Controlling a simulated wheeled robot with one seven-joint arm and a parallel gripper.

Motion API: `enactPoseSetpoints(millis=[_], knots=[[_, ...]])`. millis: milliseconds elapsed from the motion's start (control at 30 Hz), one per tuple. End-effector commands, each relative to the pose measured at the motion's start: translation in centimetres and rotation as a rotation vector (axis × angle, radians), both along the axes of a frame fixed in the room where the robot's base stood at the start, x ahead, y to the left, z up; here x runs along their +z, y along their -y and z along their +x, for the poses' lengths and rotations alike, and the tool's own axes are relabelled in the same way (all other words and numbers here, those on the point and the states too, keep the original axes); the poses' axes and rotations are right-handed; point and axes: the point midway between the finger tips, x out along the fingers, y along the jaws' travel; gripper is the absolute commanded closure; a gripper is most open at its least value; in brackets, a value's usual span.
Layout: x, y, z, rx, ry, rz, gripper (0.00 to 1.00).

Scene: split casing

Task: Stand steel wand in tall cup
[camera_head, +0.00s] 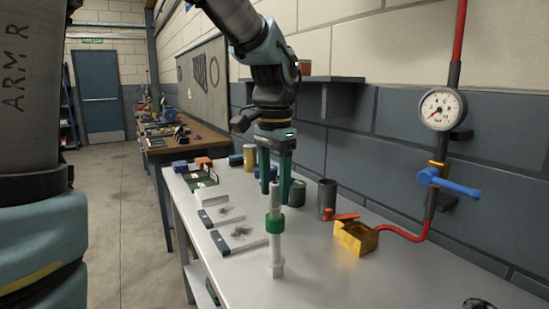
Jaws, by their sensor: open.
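A pale grey rod with a green collar (275,246) stands upright on the bench on a small pale foot; it looks like the steel wand. My gripper (275,186) points straight down above it, open, with its two teal fingers apart. The rod's top shows between the fingertips in this view; I cannot tell whether they touch it. A dark grey, open-topped cylinder (327,195), likely the tall cup, stands upright on the bench to the right, apart from the gripper. Its inside is mostly hidden.
A yellow block (356,238) with an orange lever is right of the cup. White trays (219,214) lie left. A red pipe with a gauge (443,108) and blue valve handle (450,184) runs along the wall. The bench front is mostly clear.

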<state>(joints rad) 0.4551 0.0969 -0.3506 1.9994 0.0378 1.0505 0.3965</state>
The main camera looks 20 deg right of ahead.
Motion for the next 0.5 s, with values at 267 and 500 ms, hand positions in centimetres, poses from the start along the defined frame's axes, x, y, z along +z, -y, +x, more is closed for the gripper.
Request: enactPoseSetpoints(millis=[267, 500], knots=[[5.9, 0.1, 0.0, -0.001, 0.004, -0.003, 0.41], [8.6, 0.0, 0.0, 0.0, 0.0, -0.001, 0.41]])
